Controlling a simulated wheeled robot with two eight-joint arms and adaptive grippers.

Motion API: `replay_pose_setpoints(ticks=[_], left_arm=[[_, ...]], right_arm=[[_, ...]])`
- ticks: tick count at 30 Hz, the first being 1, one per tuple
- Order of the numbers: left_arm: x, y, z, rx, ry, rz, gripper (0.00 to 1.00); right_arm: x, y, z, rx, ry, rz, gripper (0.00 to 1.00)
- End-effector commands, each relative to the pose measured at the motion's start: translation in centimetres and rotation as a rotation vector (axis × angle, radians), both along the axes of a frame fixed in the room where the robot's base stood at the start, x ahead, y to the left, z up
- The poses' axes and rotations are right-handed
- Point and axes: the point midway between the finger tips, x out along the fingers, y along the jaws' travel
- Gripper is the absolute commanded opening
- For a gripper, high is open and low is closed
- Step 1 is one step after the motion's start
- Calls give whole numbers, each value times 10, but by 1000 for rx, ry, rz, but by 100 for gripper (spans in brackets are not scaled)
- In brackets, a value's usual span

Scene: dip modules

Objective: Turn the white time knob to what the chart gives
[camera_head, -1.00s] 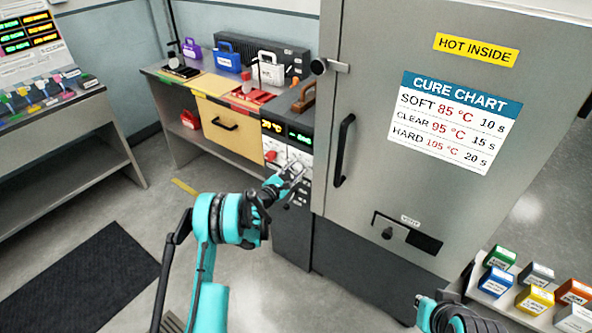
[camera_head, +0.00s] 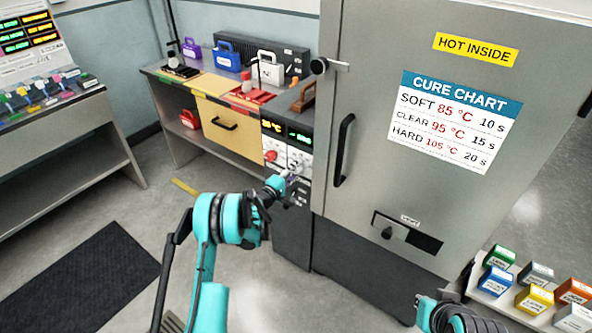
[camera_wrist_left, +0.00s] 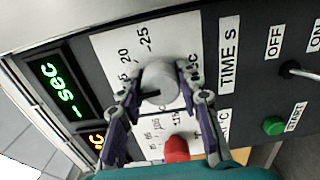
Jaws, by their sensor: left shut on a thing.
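The white time knob (camera_wrist_left: 160,80) sits in the left wrist view on a white dial plate beside the label TIME s. My left gripper (camera_wrist_left: 159,88) is shut on it, one finger on each side. The knob's dark mark points to the lower left of the picture; 20 and 25 are printed above the knob, and other numbers are partly hidden. In the head view my left gripper (camera_head: 290,180) is at the control panel (camera_head: 301,156). The cure chart (camera_head: 452,122) reads soft 85 °C 10 s, clear 95 °C 15 s, hard 105 °C 20 s. My right gripper is out of view.
A red knob (camera_wrist_left: 177,148) is close beside the left gripper. A green start button (camera_wrist_left: 273,126) and a toggle switch (camera_wrist_left: 291,69) are to the right. The green sec display (camera_wrist_left: 62,86) shows dashes. The oven door handle (camera_head: 343,150) stands out right of the panel.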

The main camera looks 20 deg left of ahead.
Motion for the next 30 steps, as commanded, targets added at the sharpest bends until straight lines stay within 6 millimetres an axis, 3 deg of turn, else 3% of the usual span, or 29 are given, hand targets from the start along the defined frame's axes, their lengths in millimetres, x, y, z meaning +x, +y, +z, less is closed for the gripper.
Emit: replay_pose_setpoints(ticks=[18,30], left_arm=[[0,-1,-2,524,-190,-2,5],[0,0,-3,712,-258,-3,5]], right_arm=[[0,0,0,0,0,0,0],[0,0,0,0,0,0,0]])
